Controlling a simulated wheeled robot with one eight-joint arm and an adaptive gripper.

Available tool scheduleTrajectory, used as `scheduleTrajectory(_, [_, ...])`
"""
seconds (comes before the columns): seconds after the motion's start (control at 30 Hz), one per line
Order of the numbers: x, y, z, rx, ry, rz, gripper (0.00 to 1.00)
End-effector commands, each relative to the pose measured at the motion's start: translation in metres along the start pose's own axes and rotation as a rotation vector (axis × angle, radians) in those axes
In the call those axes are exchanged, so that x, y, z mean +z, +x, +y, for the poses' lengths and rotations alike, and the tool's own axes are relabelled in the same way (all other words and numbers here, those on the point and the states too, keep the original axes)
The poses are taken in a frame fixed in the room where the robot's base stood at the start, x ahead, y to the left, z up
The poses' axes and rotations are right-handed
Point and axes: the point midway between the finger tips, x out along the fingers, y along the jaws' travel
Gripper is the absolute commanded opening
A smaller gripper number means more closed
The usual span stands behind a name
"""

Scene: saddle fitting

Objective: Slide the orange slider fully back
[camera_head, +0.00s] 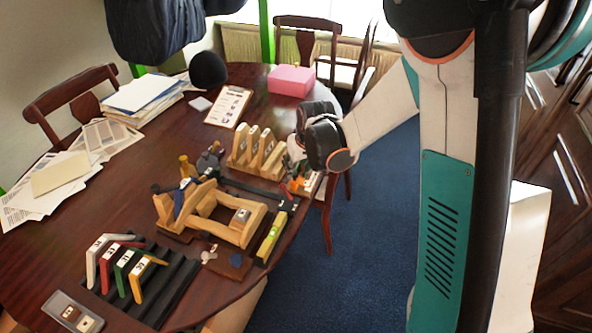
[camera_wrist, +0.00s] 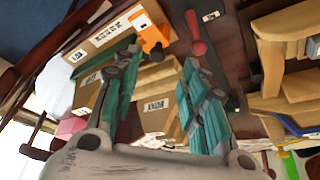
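The orange slider (camera_wrist: 152,37) shows in the wrist view as a small orange block on a tan labelled board (camera_wrist: 108,38). A small orange patch, likely the same slider, shows in the head view (camera_head: 296,186) below my gripper. My gripper (camera_wrist: 160,62) has its two teal fingers spread apart with nothing held between them. The slider lies just beyond the left fingertip in the wrist view; I cannot tell whether they touch. In the head view my gripper (camera_head: 296,152) is low over the table's right edge and partly hides the board.
A wooden stand with upright slats (camera_head: 256,152) is close to the left of my gripper. A wooden saddle frame (camera_head: 215,215) and coloured hooks on a black rack (camera_head: 165,285) stand nearer. A red-handled tool (camera_wrist: 194,30) lies near the slider. A pink box (camera_head: 291,81) is farther back.

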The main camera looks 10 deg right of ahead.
Motion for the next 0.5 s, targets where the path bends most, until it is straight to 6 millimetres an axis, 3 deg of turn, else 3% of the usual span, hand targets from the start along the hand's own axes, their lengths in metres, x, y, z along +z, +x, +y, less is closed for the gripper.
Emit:
scheduleTrajectory(0.2, [0.001,-0.035,0.000,0.000,0.000,0.000,0.39])
scheduleTrajectory(0.5, [0.000,-0.060,0.000,-0.001,0.000,0.000,0.39])
